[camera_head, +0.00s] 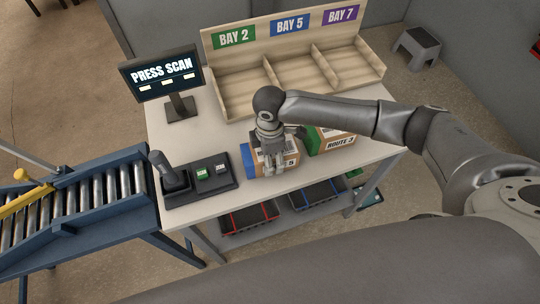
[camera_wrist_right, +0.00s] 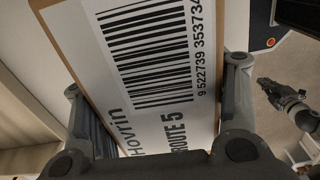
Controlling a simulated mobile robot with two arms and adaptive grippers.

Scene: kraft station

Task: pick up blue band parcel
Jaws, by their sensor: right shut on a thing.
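The blue band parcel (camera_head: 248,158) is a brown box with a blue end and a white label, near the front of the white table. My right gripper (camera_head: 272,166) comes down over it from above and is shut on it. In the right wrist view the parcel (camera_wrist_right: 150,60) fills the space between the fingers of the right gripper (camera_wrist_right: 160,110), with its barcode and "ROUTE 5" label facing the camera. I cannot tell whether its underside touches the table. My left gripper (camera_wrist_right: 285,98) shows small at the right of the wrist view; its jaw state is unclear.
A green-banded ROUTE 3 parcel (camera_head: 331,142) stands just right. A scanner and button pad (camera_head: 200,180) are left, beside the PRESS SCAN screen (camera_head: 162,74). The three-bay wooden rack (camera_head: 232,87) is behind. A roller conveyor (camera_head: 75,200) stands left; trays (camera_head: 248,218) sit below.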

